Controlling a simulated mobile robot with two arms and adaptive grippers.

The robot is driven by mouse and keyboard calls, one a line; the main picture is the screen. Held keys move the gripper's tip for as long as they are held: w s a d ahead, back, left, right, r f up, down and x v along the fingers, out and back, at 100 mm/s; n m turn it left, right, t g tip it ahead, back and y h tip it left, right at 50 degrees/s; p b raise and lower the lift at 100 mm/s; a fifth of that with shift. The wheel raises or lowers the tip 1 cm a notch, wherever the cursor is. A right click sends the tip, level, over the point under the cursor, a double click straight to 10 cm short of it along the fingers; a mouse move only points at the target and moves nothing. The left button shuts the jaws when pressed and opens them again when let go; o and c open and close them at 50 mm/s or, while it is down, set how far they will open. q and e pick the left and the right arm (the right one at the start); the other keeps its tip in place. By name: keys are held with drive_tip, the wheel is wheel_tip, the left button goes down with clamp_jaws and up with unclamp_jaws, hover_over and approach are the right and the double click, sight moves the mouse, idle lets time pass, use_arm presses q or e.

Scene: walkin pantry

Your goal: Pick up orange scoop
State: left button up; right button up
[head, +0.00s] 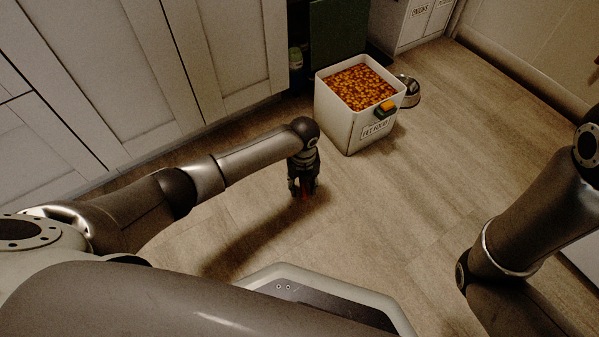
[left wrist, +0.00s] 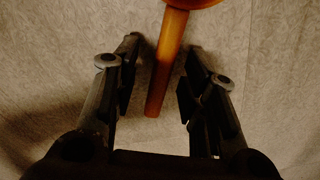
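The orange scoop (left wrist: 170,60) shows in the left wrist view, its handle running down between my left fingers and part of its rounded bowl cut off at the top edge. It appears to lie on the floor. My left gripper (left wrist: 162,72) is open, with a finger on each side of the handle and visible gaps. In the head view my left gripper (head: 303,192) points down close to the floor, with a little reddish orange showing at its fingers. The rest of the scoop is hidden there. My right gripper is out of view.
A white bin (head: 345,128) labelled pet food, filled with orange kibble (head: 358,87), stands beyond my left gripper. An orange and green item (head: 385,108) is at its front rim. A metal bowl (head: 409,92) sits behind it. Cabinets (head: 130,70) line the left. Floor to the right is clear.

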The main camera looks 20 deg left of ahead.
use_arm(q)
drive_tip(key=shift+f, duration=0.25)
drive_tip(key=shift+c, duration=0.5)
clamp_jaws()
drive_tip(key=shift+r, duration=0.1)
